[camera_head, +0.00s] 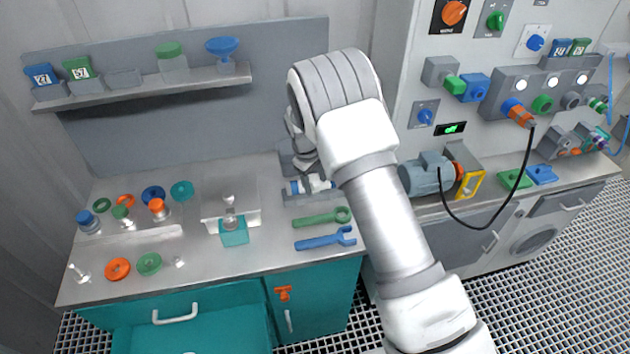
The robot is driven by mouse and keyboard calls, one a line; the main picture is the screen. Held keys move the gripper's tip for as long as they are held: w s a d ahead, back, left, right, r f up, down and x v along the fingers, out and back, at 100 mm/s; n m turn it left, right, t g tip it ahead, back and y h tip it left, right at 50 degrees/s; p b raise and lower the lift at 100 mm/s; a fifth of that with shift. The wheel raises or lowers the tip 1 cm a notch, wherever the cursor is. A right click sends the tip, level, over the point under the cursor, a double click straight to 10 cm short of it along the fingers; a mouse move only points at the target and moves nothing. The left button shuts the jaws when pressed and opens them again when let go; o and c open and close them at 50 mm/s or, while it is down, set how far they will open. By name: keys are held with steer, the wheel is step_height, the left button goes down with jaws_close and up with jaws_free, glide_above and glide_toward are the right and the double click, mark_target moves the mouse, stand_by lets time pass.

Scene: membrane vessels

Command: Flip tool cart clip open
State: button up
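The tool cart (335,290) is the teal cabinet under the workbench. An orange clip (283,293) sits on the front of its door, near the top left, above a pale vertical handle. It is too small to tell whether the clip is open or shut. My arm comes up from the bottom right and bends over the bench. My gripper (304,162) is mostly hidden behind the wrist, well above and away from the clip, near a white and blue part (312,185) in a grey holder. I cannot tell whether its fingers are apart or hold anything.
A teal drawer (192,330) left of the clip is pulled out. Green (322,218) and blue (325,239) wrenches lie on the bench above the door. Loose caps and rings are at the left. A pump (425,173) and a hanging black cable (490,222) are at the right.

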jaws_close()
steer(key=shift+a, duration=0.1)
